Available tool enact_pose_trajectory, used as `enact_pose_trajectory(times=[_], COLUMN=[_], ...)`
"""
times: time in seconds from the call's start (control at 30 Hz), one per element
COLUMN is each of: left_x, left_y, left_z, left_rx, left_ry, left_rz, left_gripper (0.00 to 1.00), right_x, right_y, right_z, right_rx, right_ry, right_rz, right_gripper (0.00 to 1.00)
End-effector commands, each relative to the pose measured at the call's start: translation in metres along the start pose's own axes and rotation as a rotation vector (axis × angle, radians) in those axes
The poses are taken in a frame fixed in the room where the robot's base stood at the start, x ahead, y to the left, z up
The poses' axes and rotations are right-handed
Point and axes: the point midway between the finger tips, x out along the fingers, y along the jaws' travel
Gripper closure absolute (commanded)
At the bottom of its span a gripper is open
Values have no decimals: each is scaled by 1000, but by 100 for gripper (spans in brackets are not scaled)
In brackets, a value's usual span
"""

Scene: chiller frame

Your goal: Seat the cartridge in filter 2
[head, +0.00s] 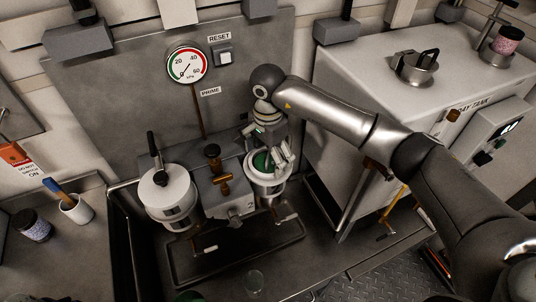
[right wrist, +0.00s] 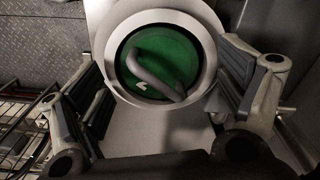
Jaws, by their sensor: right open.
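Filter 2 (head: 268,188) is the open-topped pale housing on the right of the pair, beside the number 2. The cartridge's green round top (head: 262,161) shows inside its rim. In the right wrist view the green top (right wrist: 180,58) carries a grey bar handle (right wrist: 152,68) and sits within the white ring (right wrist: 212,35). I cannot tell how deep it sits. My right gripper (head: 270,155) is just above filter 2. Its open fingers (right wrist: 165,85) stand on both sides of the housing in the wrist view, apart from the handle. My left gripper is not in view.
The other filter (head: 168,198) is closed by a lid with a black handle. Between them stands a valve block (head: 225,193). A gauge (head: 187,65) and RESET button (head: 225,55) are behind. The day tank (head: 370,75) stands close on the right. A drip tray (head: 200,262) lies below.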

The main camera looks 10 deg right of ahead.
Motion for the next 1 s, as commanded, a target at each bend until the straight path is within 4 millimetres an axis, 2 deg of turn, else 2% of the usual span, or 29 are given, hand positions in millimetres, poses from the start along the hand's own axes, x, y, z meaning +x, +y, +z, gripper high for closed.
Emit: enact_pose_trajectory(times=[0.17, 0.33, 0.37, 0.7, 0.83, 1.0], left_x=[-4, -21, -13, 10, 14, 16], left_y=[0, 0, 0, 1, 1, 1], left_z=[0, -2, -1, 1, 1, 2], left_rx=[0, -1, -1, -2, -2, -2], left_ry=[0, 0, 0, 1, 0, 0], left_rz=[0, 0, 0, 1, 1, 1], left_gripper=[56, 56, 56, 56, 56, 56], right_x=[-4, -19, -21, -98, -118, -131], right_y=[0, 0, -2, -2, -1, 0], right_z=[0, 1, 0, -1, 0, 0], right_rx=[0, 0, -1, -1, 0, 0], right_ry=[0, -2, 1, 3, 2, 1], right_rz=[-1, -1, -7, -7, -4, -3], right_gripper=[10, 10, 10, 10, 10, 10])
